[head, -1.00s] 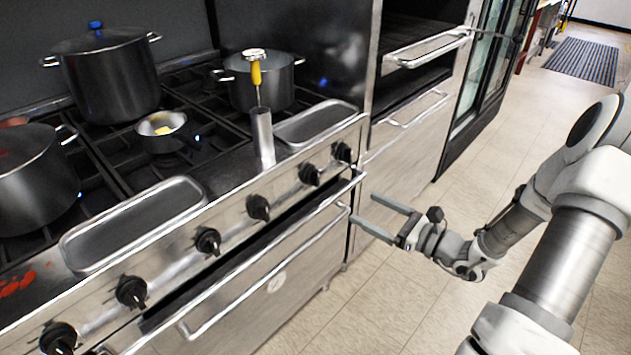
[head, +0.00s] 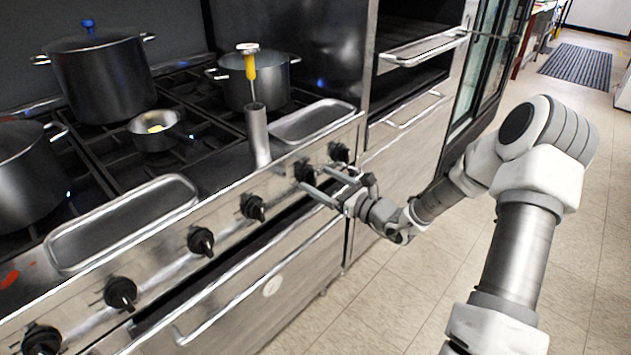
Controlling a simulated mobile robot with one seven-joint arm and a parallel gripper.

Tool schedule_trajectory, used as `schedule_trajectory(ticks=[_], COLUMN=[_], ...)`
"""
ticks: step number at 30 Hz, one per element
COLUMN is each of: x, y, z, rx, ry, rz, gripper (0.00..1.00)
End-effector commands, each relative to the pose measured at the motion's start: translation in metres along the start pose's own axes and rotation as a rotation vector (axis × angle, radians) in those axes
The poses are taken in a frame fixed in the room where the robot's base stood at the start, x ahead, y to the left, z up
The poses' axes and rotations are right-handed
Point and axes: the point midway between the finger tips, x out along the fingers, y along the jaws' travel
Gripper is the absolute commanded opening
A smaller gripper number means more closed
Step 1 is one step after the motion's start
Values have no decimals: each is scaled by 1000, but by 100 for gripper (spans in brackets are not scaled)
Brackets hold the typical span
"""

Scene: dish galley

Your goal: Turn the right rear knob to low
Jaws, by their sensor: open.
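A row of black knobs runs along the stove's steel front panel. The rightmost knob (head: 339,152) is by the panel's right end, with a second knob (head: 304,170) just left of it. No label shows which one is the right rear knob. My gripper (head: 314,177) is open in front of the panel, its two grey fingers pointing at the second knob from the right. The fingertips are close to that knob; I cannot tell whether they touch it. The fingers partly cover the panel below the rightmost knob.
A long oven handle (head: 262,273) runs below the knobs. Pots stand on the burners, including a two-handled pot (head: 258,82) at the right rear and a small pan (head: 155,132). The tiled floor at right is open.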

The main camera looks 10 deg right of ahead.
Motion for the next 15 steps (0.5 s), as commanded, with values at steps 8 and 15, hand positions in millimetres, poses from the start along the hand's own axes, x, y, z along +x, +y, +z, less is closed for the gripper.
schedule_trajectory(ticks=[8,15], x=[20,20], y=[0,0], z=[0,0], rx=[1,1], ry=[0,0], rz=[-1,-1], gripper=[94,94])
